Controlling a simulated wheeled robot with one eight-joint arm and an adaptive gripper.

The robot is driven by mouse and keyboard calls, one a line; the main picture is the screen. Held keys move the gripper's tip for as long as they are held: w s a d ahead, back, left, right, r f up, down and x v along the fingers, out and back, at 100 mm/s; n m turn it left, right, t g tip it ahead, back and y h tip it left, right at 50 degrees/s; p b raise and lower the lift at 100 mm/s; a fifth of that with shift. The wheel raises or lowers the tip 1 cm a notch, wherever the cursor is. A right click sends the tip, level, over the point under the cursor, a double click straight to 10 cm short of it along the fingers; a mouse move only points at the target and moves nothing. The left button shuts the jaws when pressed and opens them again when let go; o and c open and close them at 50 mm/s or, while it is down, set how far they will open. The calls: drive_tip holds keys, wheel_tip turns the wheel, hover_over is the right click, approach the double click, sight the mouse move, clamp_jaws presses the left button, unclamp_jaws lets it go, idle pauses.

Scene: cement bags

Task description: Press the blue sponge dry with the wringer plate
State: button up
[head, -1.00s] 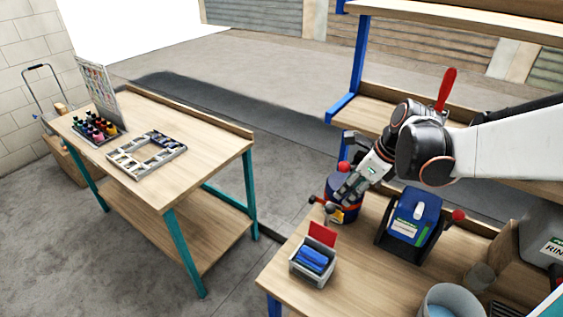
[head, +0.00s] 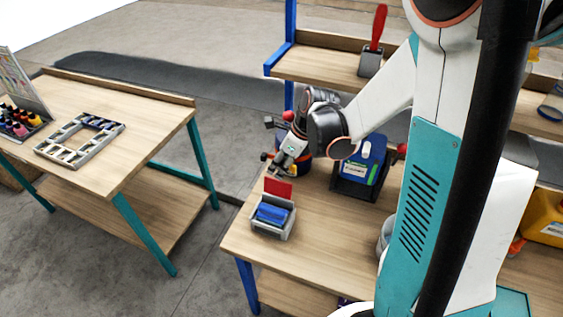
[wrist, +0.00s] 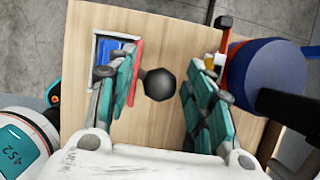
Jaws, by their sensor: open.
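The blue sponge (head: 272,213) sits in a small grey tray (head: 287,231) near the bench's front left corner. The red wringer plate (head: 278,187) stands raised at the tray's back edge. In the wrist view, the sponge (wrist: 103,50) and red plate (wrist: 137,58) are partly hidden by the left finger. My gripper (head: 281,165) is above and just behind the plate. Its fingers (wrist: 164,95) are apart, with a round black knob (wrist: 158,84) showing between them. I cannot tell whether anything touches the knob.
A blue drum with a red rim (wrist: 262,75) stands close to the right finger. A blue box in a black holder (head: 360,165) is farther right on the bench. A separate table (head: 150,140) with a grey frame (head: 80,140) is at left. Bare bench lies right of the tray.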

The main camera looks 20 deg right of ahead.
drive_tip(key=shift+c, duration=0.6)
clamp_jaws()
